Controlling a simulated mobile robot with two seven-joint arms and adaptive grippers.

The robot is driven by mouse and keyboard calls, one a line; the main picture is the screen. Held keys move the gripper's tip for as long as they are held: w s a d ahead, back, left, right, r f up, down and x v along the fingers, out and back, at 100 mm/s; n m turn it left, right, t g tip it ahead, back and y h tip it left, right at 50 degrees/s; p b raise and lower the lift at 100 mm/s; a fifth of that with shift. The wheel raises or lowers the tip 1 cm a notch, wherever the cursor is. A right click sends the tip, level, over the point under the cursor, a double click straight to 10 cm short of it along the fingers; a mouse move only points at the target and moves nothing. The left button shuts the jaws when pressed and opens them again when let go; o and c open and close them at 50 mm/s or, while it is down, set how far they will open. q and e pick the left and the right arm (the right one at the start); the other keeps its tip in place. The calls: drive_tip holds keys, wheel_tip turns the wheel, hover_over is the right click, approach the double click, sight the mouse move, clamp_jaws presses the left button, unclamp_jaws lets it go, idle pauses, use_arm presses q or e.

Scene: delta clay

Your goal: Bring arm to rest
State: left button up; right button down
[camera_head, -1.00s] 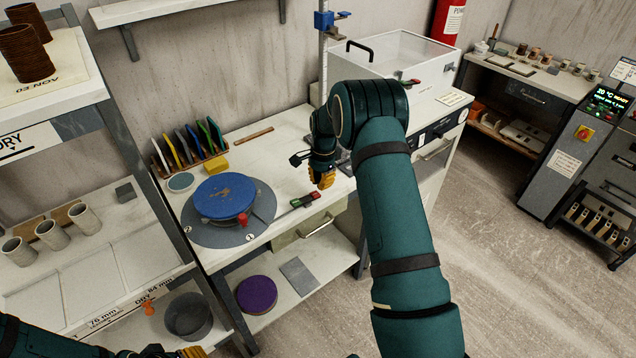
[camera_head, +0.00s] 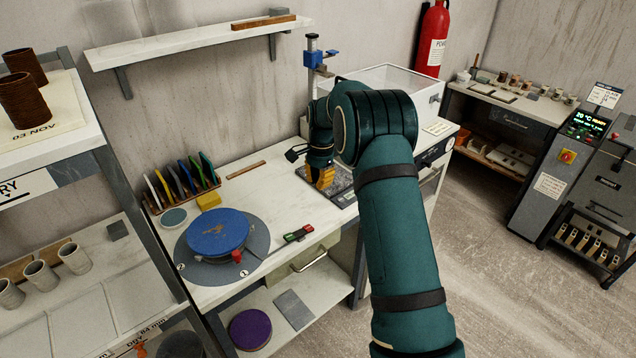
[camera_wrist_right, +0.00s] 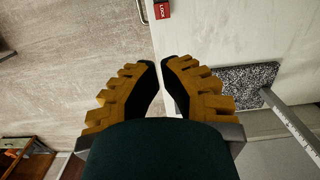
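My right arm, dark green, reaches from the bottom right over the workbench (camera_head: 222,276) in the head view. My right gripper (camera_head: 322,180), with yellow ridged fingers, points down near the dark speckled slab (camera_head: 342,196) at the bench's right end. In the right wrist view, the gripper's (camera_wrist_right: 161,66) fingertips are close together with a narrow gap and nothing between them. The speckled slab also shows there to the right (camera_wrist_right: 240,85), apart from the fingers. My left gripper is out of view.
A blue disc (camera_head: 218,232) sits on a grey turntable on the bench. A height gauge (camera_head: 313,55) and a clear-lidded white cabinet (camera_head: 385,85) stand close to my right arm. A red-green switch (camera_head: 298,234) is at the front edge.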

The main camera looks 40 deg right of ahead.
drive_tip(key=shift+f, duration=0.1)
drive_tip(key=s+a+f+n, duration=0.2)
drive_tip(key=s+a+f, duration=0.25)
drive_tip(key=f, duration=0.25)
drive_tip(key=s+a+f+n+y, duration=0.1)
drive_tip(key=s+a+f+n, duration=0.3)
drive_tip(key=f, duration=0.4)
drive_tip(key=s+a+f+n, duration=0.1)
drive_tip(key=s+a+f, duration=0.3)
drive_tip(key=a+f, duration=0.25)
drive_tip(key=s+a+f+n+y, duration=0.25)
drive_tip(key=s+a+n, duration=0.45)
drive_tip(key=s+a, duration=1)
drive_tip(key=w+t+b, duration=0.1)
drive_tip(key=w+b, duration=0.1)
drive_tip(key=w+n+t+b, duration=0.1)
drive_tip(key=w+b, duration=0.1)
drive_tip(key=w, duration=0.1)
